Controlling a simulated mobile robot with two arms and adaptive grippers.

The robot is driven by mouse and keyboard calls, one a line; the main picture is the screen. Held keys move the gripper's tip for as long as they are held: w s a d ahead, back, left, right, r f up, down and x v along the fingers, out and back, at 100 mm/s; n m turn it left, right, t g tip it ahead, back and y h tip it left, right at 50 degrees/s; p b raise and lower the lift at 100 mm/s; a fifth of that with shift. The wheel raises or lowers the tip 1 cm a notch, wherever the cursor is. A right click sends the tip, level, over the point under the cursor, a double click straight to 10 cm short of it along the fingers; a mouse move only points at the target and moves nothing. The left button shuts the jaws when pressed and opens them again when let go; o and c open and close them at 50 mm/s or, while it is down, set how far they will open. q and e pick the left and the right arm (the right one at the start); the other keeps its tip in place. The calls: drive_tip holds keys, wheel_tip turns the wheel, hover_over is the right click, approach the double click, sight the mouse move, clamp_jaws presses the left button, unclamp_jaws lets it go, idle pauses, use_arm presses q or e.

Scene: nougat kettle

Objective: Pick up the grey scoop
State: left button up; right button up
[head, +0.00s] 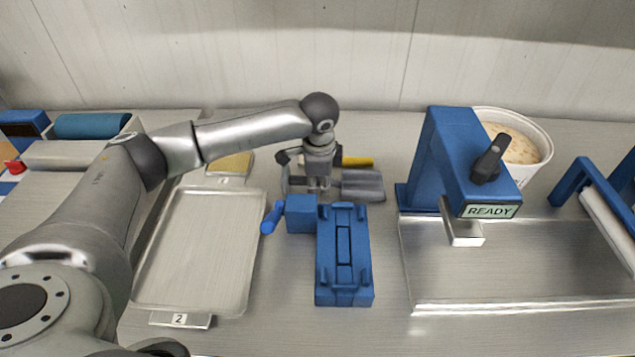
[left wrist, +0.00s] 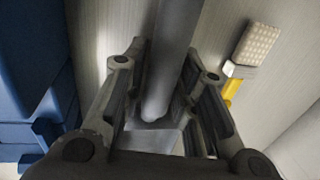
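The grey scoop (head: 365,186) lies on the table just right of my left gripper, behind the blue press-like fixture. Its handle (left wrist: 172,55) shows in the left wrist view as a grey rod with a rounded end, running out of the top of the picture. My left gripper (head: 318,188) points down at the scoop's handle side. In the left wrist view its fingers (left wrist: 166,100) stand apart on either side of the handle, with gaps showing, so it looks open. The fingertip contact is hard to see. My right gripper is not in view.
The blue fixture (head: 343,270) with a crank stands close in front. A yellow-handled tool (head: 357,161) lies just behind the scoop. A metal tray (head: 200,250) is at left. A blue machine marked READY (head: 450,165) and a white tub (head: 540,140) stand at right.

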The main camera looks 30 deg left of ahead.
use_arm(q)
clamp_jaws()
drive_tip(key=shift+r, duration=0.3)
wheel_tip(320, 180, up, 9)
drive_tip(key=shift+f+b, duration=0.15)
drive_tip(key=shift+b, duration=0.2)
drive_tip(key=shift+r+p, duration=2.9)
drive_tip(key=shift+p, duration=0.3)
drive_tip(key=shift+r, duration=0.1)
